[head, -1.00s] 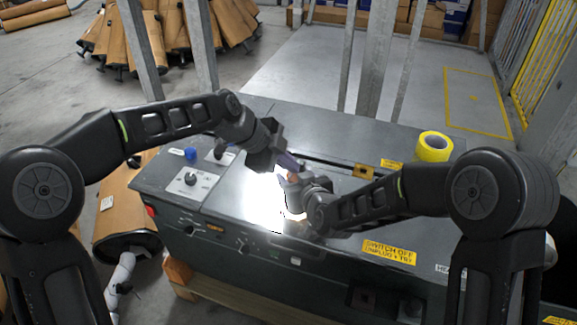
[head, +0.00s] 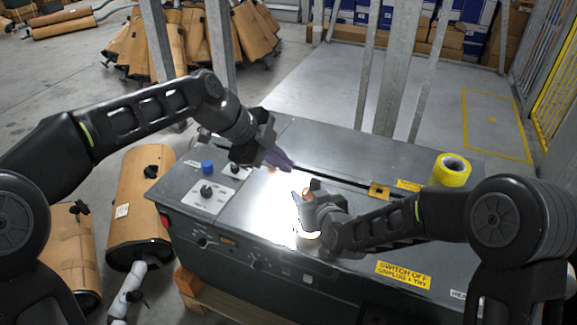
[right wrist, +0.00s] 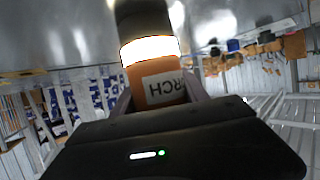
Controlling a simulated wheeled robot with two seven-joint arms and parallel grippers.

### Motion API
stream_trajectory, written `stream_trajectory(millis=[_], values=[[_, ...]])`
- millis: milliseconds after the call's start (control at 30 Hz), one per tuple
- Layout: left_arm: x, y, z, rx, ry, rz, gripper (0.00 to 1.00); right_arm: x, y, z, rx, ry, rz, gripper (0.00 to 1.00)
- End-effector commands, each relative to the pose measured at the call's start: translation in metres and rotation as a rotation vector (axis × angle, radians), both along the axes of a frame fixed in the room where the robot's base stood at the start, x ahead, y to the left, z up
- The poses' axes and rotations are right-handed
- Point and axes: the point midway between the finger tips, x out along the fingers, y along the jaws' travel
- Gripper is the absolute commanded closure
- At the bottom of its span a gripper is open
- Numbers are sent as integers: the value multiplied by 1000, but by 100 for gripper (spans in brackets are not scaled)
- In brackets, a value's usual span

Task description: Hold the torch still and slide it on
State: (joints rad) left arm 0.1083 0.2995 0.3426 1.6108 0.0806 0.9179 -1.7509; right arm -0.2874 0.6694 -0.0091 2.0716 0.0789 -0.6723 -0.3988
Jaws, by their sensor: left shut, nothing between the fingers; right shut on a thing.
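In the right wrist view the torch (right wrist: 160,85) is an orange cylinder with part of a printed label, a bright lit band and a dark end beyond it. My right gripper (right wrist: 158,95) is shut on it. In the head view my right gripper (head: 307,195) is low over the machine top, with a bit of orange showing at its fingers beside a bright glare. My left gripper (head: 285,163) is shut and empty, its purple-grey fingers up and to the left of the right gripper, apart from it. Most of the torch is hidden in the head view.
The grey machine top (head: 380,165) carries a yellow tape roll (head: 452,170), a blue knob (head: 207,167) and yellow labels (head: 403,274). Metal posts (head: 398,70) rise behind it. Brown-wrapped mufflers (head: 140,200) stand at the left and back.

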Motion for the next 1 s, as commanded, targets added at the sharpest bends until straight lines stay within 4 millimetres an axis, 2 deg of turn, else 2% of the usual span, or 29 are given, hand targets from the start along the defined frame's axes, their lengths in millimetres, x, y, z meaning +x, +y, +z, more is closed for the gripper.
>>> stream_trajectory(millis=[267,300,567,867,1000], values=[[0,0,0,0,1,0,100,0,-1,0,0,0,-1,94],[0,0,-1,0,1,0,100,0,-1,0,-1,1,-1,46],[0,0,-1,0,1,0,100,0,0,0,0,0,-1,25],[0,0,-1,0,1,0,100,0,0,0,0,0,-1,23],[0,0,-1,0,1,0,100,-7,-3,4,0,0,0,23]])
